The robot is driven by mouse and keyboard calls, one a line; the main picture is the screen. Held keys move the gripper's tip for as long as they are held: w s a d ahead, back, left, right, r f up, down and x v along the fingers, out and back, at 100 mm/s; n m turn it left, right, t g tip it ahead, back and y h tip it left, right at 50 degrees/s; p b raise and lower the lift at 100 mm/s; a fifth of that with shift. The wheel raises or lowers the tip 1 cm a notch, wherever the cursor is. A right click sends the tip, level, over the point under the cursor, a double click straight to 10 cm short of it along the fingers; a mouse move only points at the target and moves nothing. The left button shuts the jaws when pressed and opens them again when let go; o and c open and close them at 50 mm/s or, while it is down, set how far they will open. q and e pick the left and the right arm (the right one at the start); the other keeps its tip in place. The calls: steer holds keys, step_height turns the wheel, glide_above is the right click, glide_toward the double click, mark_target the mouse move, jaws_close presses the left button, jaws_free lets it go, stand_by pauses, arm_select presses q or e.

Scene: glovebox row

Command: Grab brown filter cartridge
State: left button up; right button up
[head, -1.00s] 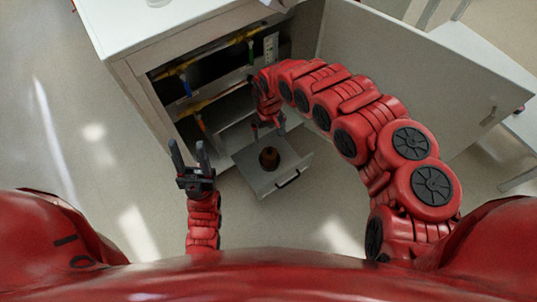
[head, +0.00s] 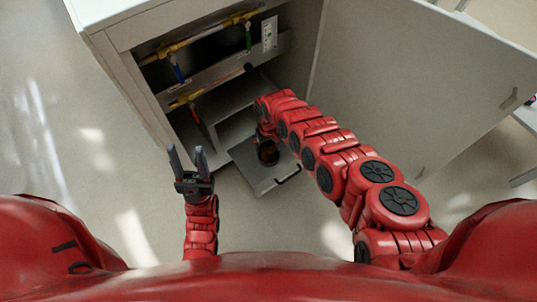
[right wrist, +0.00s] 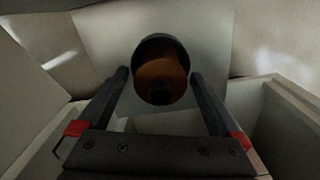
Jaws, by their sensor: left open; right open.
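The brown filter cartridge (head: 268,154) sits in the pulled-out drawer (head: 262,183) at the bottom of the cabinet. In the right wrist view the cartridge (right wrist: 160,80) has a dark rim and a dark round end, and it shows between my right fingertips. My right gripper (right wrist: 160,76) is open, with a finger on either side of the cartridge; I cannot tell whether they touch it. In the head view my right arm partly hides this gripper. My left gripper (head: 187,152) is open and empty, pointing up, left of the drawer and apart from it.
The white cabinet (head: 118,38) stands open, with yellow pipes (head: 190,45) and coloured valve handles inside. Its large door (head: 415,85) is swung out to the right of my right arm. The drawer has a dark handle (head: 289,176). Bare floor (head: 60,125) lies to the left.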

steer(key=shift+f, duration=0.85)
steer(key=shift+r, duration=0.15)
steer(key=shift+c, duration=0.3)
steer(key=c, duration=1.3)
